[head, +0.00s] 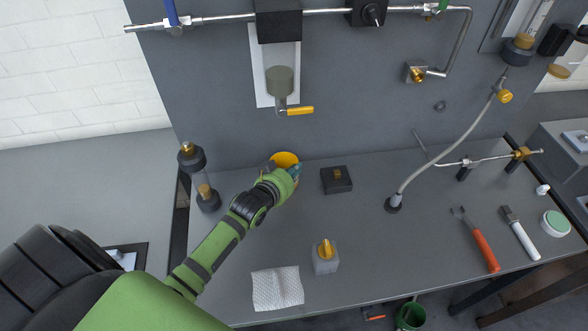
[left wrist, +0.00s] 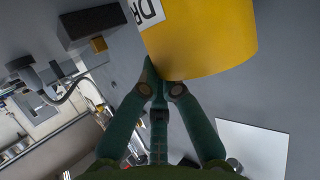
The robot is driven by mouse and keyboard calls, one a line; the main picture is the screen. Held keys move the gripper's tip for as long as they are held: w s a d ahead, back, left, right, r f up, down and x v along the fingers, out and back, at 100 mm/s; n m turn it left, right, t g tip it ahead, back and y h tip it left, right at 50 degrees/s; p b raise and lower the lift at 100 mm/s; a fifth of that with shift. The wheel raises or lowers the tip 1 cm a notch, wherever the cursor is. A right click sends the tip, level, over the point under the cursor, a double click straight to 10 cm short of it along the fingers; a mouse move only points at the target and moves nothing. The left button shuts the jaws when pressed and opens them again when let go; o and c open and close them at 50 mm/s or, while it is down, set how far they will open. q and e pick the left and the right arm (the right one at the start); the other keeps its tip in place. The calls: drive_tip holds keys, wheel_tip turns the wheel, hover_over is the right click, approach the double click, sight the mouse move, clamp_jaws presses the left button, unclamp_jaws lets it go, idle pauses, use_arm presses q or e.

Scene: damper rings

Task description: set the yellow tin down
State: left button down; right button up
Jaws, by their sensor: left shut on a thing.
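The yellow tin (head: 284,159) is near the back of the grey bench, close to the back panel, partly hidden by my left gripper (head: 292,172). In the left wrist view the tin (left wrist: 205,42) fills the upper middle, with a white label showing the letters "DR". My left gripper (left wrist: 161,82) is shut on the tin at its near edge. I cannot tell whether the tin's base touches the bench. My right gripper is in neither view.
A grey cup over a yellow-handled valve (head: 299,110) is on the panel above. A grey block with a yellow knob (head: 325,257) and a white cloth (head: 277,289) lie nearer. The bench between is clear.

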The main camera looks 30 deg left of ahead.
use_arm(q)
drive_tip(key=shift+f, duration=0.3)
drive_tip(key=c, duration=1.4)
unclamp_jaws()
drive_tip(key=shift+o, duration=0.2)
drive_tip(key=v, duration=1.2)
clamp_jaws()
